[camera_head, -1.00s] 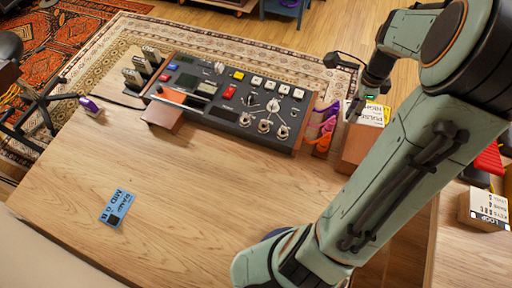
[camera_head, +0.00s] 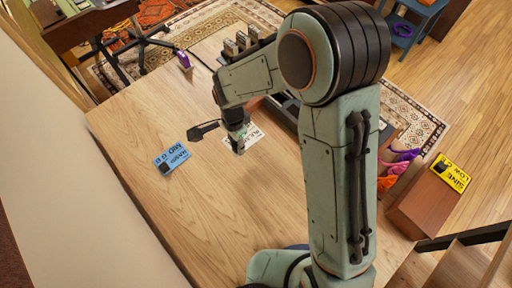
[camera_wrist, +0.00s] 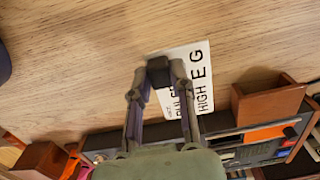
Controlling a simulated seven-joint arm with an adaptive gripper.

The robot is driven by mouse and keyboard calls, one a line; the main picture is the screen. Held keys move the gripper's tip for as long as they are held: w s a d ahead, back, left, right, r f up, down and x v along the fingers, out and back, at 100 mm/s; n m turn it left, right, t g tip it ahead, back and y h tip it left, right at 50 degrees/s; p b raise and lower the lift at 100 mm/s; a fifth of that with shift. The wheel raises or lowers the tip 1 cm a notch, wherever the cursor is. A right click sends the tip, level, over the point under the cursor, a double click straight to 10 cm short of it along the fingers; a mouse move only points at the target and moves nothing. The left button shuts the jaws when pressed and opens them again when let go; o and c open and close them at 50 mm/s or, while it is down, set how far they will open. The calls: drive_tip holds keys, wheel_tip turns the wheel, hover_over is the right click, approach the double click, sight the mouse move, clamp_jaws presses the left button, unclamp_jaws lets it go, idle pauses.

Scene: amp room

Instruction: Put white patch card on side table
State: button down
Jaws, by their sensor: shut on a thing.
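The white patch card (camera_head: 254,133) with black lettering is held low over the wooden desk, partly hidden behind my gripper. My gripper (camera_head: 238,147) is shut on the small black block of this card. In the wrist view, the white card (camera_wrist: 197,75) sticks out to the right of the fingertips (camera_wrist: 158,70), showing "HIGH" and "EG". I cannot tell whether it touches the desk. A small blue table (camera_head: 416,17) stands on the floor at the top right, with a purple item on it. I cannot tell whether it is the side table.
A blue card (camera_head: 172,158) lies on the wooden desk (camera_head: 150,115). A yellow card (camera_head: 451,174) lies on a brown wooden box (camera_head: 425,207) at the right. The control console (camera_wrist: 245,153) is partly hidden behind my arm in the head view. Bare desk lies around the blue card.

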sight(237, 164)
drive_tip(key=f, duration=0.7)
drive_tip(key=shift+s+a+f, duration=0.2)
drive_tip(key=shift+a+f, duration=0.1)
drive_tip(key=shift+f, duration=0.1)
drive_tip(key=shift+f, duration=0.15)
drive_tip(key=c, duration=1)
unclamp_jaws()
